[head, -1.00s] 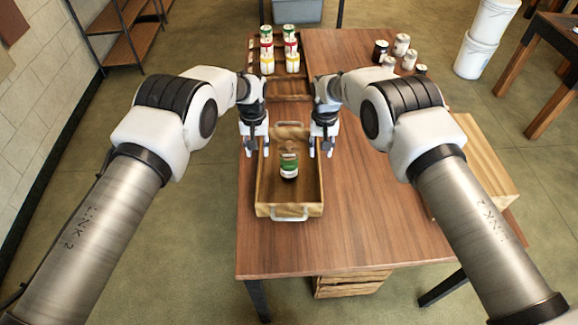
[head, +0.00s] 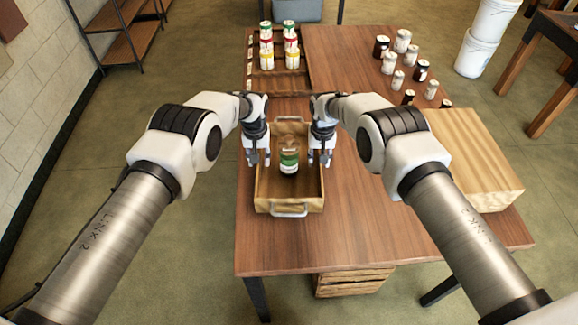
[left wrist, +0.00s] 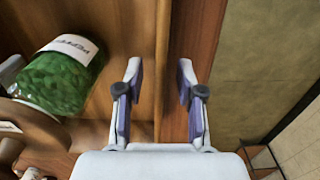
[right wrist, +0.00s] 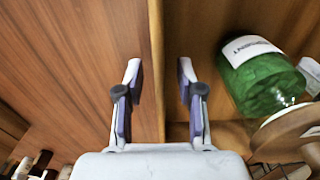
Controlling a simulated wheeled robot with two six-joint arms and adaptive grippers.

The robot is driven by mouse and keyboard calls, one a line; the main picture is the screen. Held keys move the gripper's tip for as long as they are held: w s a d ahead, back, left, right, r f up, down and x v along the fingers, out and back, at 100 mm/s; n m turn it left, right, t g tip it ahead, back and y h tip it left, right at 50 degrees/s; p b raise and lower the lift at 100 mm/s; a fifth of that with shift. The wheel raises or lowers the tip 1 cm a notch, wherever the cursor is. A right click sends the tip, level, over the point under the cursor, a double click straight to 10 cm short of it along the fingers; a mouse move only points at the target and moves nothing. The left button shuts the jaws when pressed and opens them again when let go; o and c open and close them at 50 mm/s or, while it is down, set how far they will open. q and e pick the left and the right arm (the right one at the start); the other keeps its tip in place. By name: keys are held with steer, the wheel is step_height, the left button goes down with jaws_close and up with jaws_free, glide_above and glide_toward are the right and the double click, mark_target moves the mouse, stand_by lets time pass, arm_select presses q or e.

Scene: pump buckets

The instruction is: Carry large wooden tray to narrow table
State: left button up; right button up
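The large wooden tray (head: 262,207) stands on the brown table, with metal handles at its near and far ends. A green jar with a white label (head: 289,162) stands inside it; it also shows in the left wrist view (left wrist: 62,78) and the right wrist view (right wrist: 262,80). My left gripper (head: 258,162) is open over the tray's left wall, which shows between its fingers in the left wrist view (left wrist: 163,70). My right gripper (head: 320,162) is open over the right wall, which lies between its fingers in the right wrist view (right wrist: 156,70). Neither gripper visibly clamps the wall.
Behind the tray, a wooden rack (head: 297,83) holds several red, green and yellow cans. Several jars (head: 402,40) stand at the table's back right. A wooden box (head: 470,165) sits at the right edge. White buckets (head: 478,52) and another table (head: 550,60) are beyond.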

arm_select(q)
steer(key=shift+f, duration=0.55)
arm_select(e)
steer(key=shift+f, duration=0.55)
arm_select(q)
steer(key=shift+s+f, duration=0.1)
steer(key=shift+f, duration=0.05)
arm_select(e)
steer(key=shift+s+f, duration=0.1)
steer(key=shift+f, duration=0.1)
arm_select(q)
jaws_close()
arm_select(e)
jaws_close()
